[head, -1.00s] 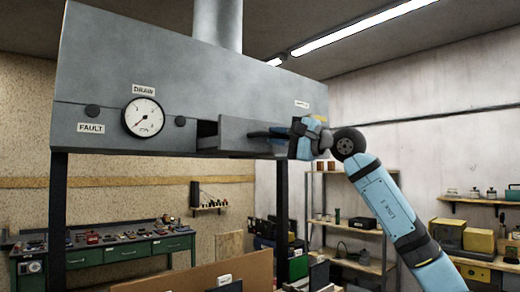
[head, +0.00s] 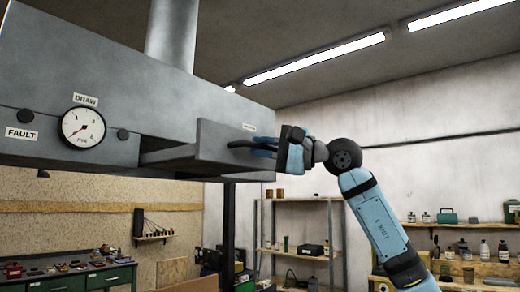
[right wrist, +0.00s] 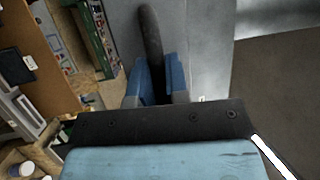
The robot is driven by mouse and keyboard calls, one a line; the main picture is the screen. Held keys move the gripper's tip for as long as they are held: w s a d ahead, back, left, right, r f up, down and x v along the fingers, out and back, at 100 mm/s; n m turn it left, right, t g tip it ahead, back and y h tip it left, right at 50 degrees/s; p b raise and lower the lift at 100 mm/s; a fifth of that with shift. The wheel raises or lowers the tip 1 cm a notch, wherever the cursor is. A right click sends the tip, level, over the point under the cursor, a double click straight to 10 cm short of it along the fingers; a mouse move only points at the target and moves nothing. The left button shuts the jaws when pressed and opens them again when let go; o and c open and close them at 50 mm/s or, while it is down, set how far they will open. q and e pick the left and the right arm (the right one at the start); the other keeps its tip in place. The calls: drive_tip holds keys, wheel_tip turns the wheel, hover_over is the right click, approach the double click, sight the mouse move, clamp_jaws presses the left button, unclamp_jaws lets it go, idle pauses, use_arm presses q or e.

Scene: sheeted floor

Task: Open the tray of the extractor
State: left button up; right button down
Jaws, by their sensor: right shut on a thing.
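The extractor (head: 100,65) is a large grey metal hood at the left of the head view. Its tray (head: 215,150) is a grey drawer in the lower front, standing partly out, with its side and a dark gap at its left showing. My right gripper (head: 240,145) is at the tray's front, shut on the dark handle, which its fingers partly hide. In the right wrist view the dark curved handle (right wrist: 150,30) runs between the blue fingers (right wrist: 156,85), beside the grey tray front (right wrist: 207,45). My left gripper is not in view.
A round gauge (head: 82,128) and dark knobs sit on the hood front. A dark post (head: 229,225) stands below the hood. Shelves (head: 300,255) stand behind my right arm, and a green workbench (head: 70,280) is at lower left.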

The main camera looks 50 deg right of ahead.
drive_tip(key=c, duration=1.1)
unclamp_jaws()
drive_tip(key=shift+c, duration=0.2)
drive_tip(key=shift+s+d+f, duration=0.2)
drive_tip(key=shift+s+d, duration=0.05)
drive_tip(key=shift+s, duration=0.15)
use_arm(q)
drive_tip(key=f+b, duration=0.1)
drive_tip(key=b, duration=0.1)
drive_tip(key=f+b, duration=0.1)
drive_tip(key=b, duration=0.1)
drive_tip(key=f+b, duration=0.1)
drive_tip(key=b, duration=0.1)
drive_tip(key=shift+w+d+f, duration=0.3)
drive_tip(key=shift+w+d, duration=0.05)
use_arm(e)
drive_tip(key=v, duration=1.3)
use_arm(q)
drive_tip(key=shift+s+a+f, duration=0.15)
use_arm(e)
drive_tip(key=shift+w, duration=0.1)
